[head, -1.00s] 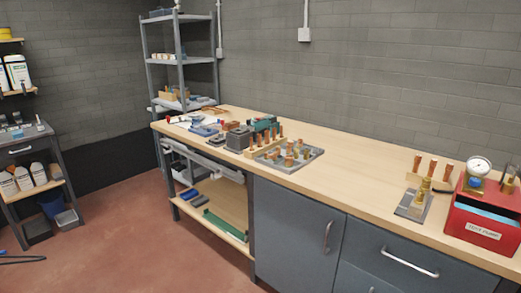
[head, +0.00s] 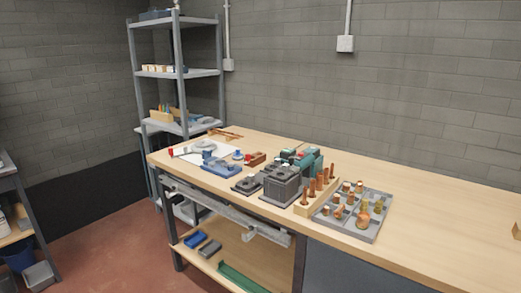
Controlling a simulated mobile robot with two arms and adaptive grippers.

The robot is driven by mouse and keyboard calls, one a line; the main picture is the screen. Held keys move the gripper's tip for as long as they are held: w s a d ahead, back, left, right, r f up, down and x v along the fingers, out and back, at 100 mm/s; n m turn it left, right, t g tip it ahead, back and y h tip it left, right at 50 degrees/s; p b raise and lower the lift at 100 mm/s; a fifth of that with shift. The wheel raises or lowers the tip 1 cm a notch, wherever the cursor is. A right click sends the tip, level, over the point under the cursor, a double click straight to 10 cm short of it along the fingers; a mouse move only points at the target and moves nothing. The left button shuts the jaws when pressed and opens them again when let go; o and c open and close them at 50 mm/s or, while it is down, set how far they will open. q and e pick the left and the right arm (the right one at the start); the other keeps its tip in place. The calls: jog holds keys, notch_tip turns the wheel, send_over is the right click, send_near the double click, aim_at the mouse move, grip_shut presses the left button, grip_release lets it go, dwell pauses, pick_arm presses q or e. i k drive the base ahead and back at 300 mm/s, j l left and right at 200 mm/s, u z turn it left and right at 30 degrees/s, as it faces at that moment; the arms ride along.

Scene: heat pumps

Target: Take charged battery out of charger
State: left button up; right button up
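A dark grey blocky unit (head: 283,186) stands on the workbench (head: 425,225), left of a wooden rack of copper pieces. It looks like a battery in or beside a charger, but at this size I cannot tell whether a battery is seated. A lower, flatter dark unit (head: 246,185) sits just to its left and may be a charger base. Teal and black tool-like items (head: 305,158) lie close behind the grey unit. Neither of my grippers is in view.
A wooden rack (head: 318,197) and a grey tray (head: 368,232) with several copper fittings stand to the right. A blue tool (head: 220,167) lies to the left. A metal shelf (head: 181,75) stands behind the bench's left end. The bench's right part is mostly clear.

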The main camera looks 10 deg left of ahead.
aim_at(285, 154)
jog(key=i+j, duration=0.25)
jog(key=i+j+z, duration=0.1)
jog(key=j, duration=0.3)
jog(key=i+j, duration=0.3)
